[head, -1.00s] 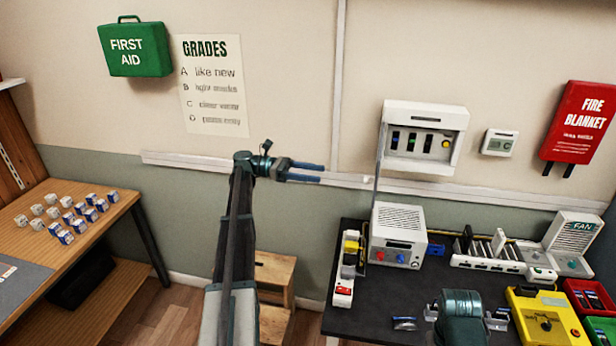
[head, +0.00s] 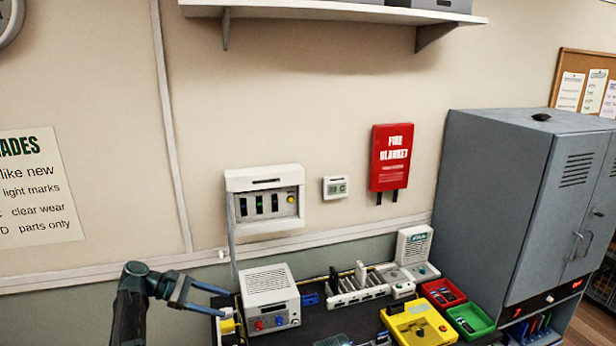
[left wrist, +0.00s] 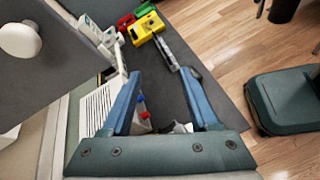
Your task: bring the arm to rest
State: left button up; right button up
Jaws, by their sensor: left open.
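My left arm comes up from the bottom left in the head view. Its gripper (head: 226,302) is open, with its two blue fingers apart and nothing between them. It points right, in front of the wall and just left of the white power box (head: 270,285) with red and blue knobs. In the left wrist view the open fingers (left wrist: 160,76) reach over the dark bench (left wrist: 218,98), and the knobbed box shows partly behind the left finger. My right gripper cannot be made out in either view.
The bench holds a white slotted rack (head: 357,294), a yellow device (head: 418,324), a red tray (head: 442,293) and a green tray (head: 470,319). A grey cabinet (head: 500,210) stands right. A white wall unit (head: 265,200) hangs above the bench. Wooden floor (left wrist: 225,30) shows beside the bench.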

pick_arm(q)
jog(key=s+d+f+m+g+y, duration=0.1)
jog(key=s+d+f+m+y, duration=0.45)
jog(key=s+m, duration=0.3)
jog(key=s+d+f+m+y, duration=0.4)
jog(key=s+f+m+y, duration=0.35)
jog(key=s, duration=0.25)
jog(key=s+d+f+m+g+b, duration=0.1)
jog(key=s+d, duration=0.4)
jog(key=d, duration=0.5)
jog(key=m+b, duration=0.1)
jog(key=m, duration=0.1)
jog(key=shift+d+m+y, duration=0.2)
jog(key=shift+m+y, duration=0.1)
jog(key=shift+m, duration=0.1)
pick_arm(e)
notch_tip(320, 180, down, 2)
